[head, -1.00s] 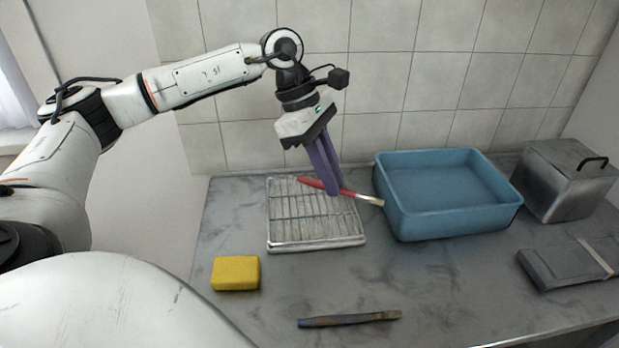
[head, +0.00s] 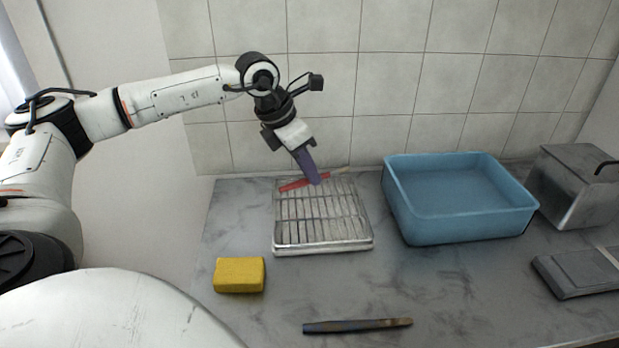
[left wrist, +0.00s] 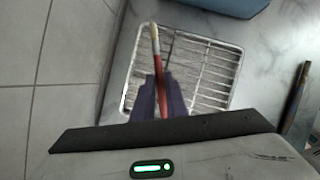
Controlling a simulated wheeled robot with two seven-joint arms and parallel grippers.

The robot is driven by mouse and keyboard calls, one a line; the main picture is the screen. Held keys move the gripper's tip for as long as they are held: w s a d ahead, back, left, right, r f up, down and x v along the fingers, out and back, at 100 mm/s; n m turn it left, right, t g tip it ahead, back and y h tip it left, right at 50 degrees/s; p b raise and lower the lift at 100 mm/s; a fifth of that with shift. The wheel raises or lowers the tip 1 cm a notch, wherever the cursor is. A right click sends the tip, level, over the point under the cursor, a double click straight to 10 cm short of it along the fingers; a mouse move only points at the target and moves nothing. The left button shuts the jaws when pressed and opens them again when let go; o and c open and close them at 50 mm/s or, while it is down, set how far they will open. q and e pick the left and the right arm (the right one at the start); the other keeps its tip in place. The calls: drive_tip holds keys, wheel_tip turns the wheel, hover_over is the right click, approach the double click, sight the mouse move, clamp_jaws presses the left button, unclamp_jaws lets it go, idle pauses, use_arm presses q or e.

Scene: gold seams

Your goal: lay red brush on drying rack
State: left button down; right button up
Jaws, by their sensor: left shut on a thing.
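The red brush (head: 292,186) is held in my left gripper (head: 317,181), whose purple fingers are shut on its handle. Its pale tip points to the right and slightly up in the head view. The metal wire drying rack (head: 322,245) lies on the counter, and the brush is over its far edge; I cannot tell whether it touches the wires. In the left wrist view the brush (left wrist: 157,65) runs out between the fingers (left wrist: 160,100), over one side of the rack (left wrist: 236,70). My right gripper is not in view.
A blue basin (head: 455,228) stands right of the rack, with a metal box (head: 570,190) beyond it. A yellow sponge (head: 239,275) lies at the front left. A dark brush-like tool (head: 357,326) lies at the front. A grey flat object (head: 580,275) is at the right. The tiled wall is close behind.

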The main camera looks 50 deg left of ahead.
sight(309, 184)
use_arm(q)
drive_tip(key=shift+f, duration=1.5)
drive_tip(key=shift+f, duration=0.25)
drive_tip(key=c, duration=1.8)
unclamp_jaws()
drive_tip(key=shift+r, duration=0.1)
drive_tip(key=shift+o, duration=0.2)
drive_tip(key=shift+r, duration=0.1)
drive_tip(key=shift+r, duration=0.2)
drive_tip(key=v, duration=1.1)
drive_tip(key=shift+s+r, duration=0.25)
drive_tip(key=shift+r, duration=0.1)
drive_tip(key=shift+a, duration=0.1)
